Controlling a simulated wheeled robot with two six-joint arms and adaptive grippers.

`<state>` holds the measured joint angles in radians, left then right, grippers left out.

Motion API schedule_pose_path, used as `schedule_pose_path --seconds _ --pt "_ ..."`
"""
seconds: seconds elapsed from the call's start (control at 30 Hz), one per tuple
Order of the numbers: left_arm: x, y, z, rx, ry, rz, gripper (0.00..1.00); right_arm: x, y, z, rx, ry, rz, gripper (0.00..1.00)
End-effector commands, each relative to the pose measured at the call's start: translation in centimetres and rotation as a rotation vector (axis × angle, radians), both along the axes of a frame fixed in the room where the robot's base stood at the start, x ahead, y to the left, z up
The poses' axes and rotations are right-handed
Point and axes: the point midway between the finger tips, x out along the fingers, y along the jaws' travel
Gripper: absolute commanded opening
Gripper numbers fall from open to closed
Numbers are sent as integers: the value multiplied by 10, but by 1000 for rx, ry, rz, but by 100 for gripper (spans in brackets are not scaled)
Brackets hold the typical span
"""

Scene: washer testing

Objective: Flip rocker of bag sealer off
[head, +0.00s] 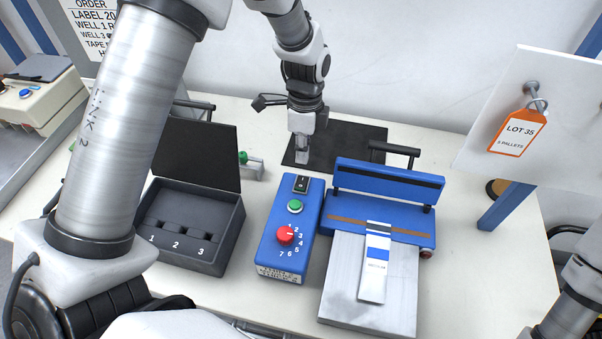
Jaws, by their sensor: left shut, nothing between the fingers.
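The bag sealer (385,207) stands right of centre, with a blue press bar, a black handle and a grey front plate. A striped pouch (376,262) lies on that plate. The blue control box (275,246) to its left carries a black rocker (301,184) at its far end, then a green button (295,206) and a red dial (285,235) numbered around its edge. Which way the rocker is tipped is too small to tell. My left gripper (302,156) is shut and empty, pointing down just beyond the rocker. My right gripper is not in view.
A dark open-lidded box (190,235) with numbered slots stands left of the control box. A black mat (345,147) lies behind. The table is clear right of the sealer.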

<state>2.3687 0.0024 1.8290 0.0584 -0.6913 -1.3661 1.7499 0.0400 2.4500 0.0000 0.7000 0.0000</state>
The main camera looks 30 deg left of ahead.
Motion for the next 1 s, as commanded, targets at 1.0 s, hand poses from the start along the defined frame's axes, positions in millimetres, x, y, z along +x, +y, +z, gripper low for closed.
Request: schedule_pose_path --seconds 1.0 --pt "-15 -4 -81 0 2 0 0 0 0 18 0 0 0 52"
